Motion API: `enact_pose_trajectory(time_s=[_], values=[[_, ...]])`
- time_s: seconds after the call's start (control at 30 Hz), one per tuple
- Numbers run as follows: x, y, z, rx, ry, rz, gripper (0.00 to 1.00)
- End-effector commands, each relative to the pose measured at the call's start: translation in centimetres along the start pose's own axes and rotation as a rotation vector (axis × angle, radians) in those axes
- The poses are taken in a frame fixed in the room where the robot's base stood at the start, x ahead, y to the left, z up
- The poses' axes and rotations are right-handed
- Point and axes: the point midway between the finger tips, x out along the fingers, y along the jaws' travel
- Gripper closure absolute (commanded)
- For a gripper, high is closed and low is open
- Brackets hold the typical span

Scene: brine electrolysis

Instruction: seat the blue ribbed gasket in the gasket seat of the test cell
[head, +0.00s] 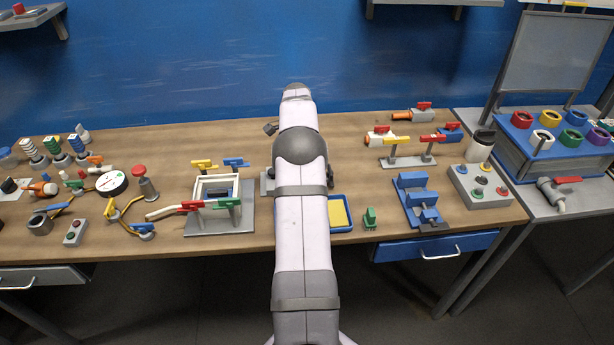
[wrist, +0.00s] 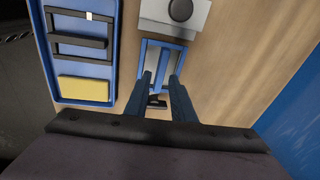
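The test cell is likely the white-framed unit (head: 216,188) on a grey plate, left of my arm in the head view. Its top has a dark opening and coloured valve handles; I cannot make out the seat inside. In the wrist view, a blue barred frame (wrist: 166,54), likely the blue ribbed gasket, lies over grey panels near a grey block. My gripper (wrist: 160,75) points at it, its two dark blue fingers apart over its lower part. I see no clear grip, and contact is unclear. My arm hides this spot in the head view.
A blue tray (wrist: 51,62) holds dark frames and a yellow block (wrist: 84,89). A grey block with a black knob (wrist: 180,10) stands beyond the blue frame. In the head view, a green piece (head: 370,217) and a blue fixture (head: 415,198) stand to the right.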

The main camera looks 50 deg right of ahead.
Motion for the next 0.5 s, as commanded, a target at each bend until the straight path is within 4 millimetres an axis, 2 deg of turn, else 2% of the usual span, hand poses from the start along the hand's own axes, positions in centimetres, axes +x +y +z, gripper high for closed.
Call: enact_pose_trajectory(time_s=[0.3,0.5], values=[[3.4,-0.1,-0.3,0.000,0.000,0.003,0.77],[4.6,-0.1,-0.2,0.000,0.000,0.000,0.77]])
